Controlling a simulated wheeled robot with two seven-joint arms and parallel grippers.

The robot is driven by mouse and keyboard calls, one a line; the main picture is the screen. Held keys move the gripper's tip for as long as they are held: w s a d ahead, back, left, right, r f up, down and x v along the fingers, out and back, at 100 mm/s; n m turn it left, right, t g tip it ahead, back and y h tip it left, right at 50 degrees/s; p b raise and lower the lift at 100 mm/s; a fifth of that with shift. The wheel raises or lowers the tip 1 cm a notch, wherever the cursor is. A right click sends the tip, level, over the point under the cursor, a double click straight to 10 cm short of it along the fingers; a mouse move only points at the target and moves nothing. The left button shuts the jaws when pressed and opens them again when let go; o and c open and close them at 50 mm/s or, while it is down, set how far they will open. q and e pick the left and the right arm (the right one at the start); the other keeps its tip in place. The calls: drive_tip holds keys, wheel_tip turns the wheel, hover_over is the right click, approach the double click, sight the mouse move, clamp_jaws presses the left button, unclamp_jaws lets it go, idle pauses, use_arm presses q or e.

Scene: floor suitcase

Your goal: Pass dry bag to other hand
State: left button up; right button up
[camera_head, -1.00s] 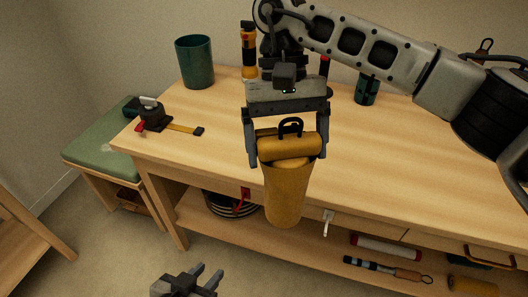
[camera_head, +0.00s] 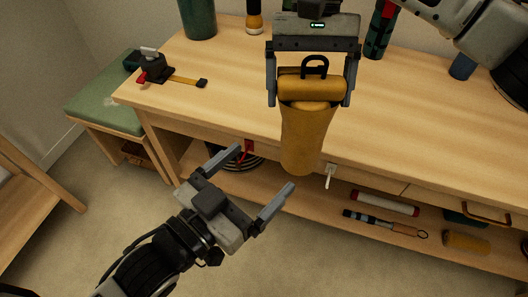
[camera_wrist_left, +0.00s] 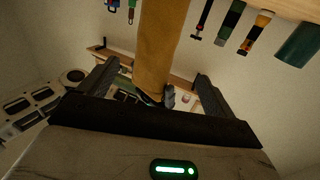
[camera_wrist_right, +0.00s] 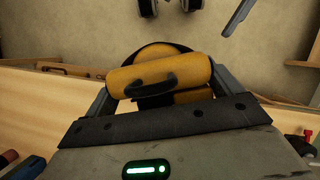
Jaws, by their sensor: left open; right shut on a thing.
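The dry bag (camera_head: 303,138) is a mustard-yellow tapered bag with a rolled top and a black handle. It hangs upright in front of the workbench edge. My right gripper (camera_head: 312,98) is shut on it near the rolled top, which also fills the middle of the right wrist view (camera_wrist_right: 160,73). My left gripper (camera_head: 252,172) is open and empty, below and left of the bag, with its fingers pointing up and right. In the left wrist view the bag (camera_wrist_left: 160,40) stands beyond the fingers, in line with the gap between them. Its base is apart from the left fingers in the head view.
The workbench (camera_head: 230,85) has a dark green cup (camera_head: 198,18) and a strap with a buckle (camera_head: 155,70) on its top. A lower shelf (camera_head: 345,205) holds a coil, a roll and a handled tool. A green-cushioned bench (camera_head: 105,100) stands left. The floor in front is clear.

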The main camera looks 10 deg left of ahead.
sight(299, 131)
use_arm(q)
drive_tip(key=x, duration=1.2)
drive_tip(key=shift+a, duration=0.1)
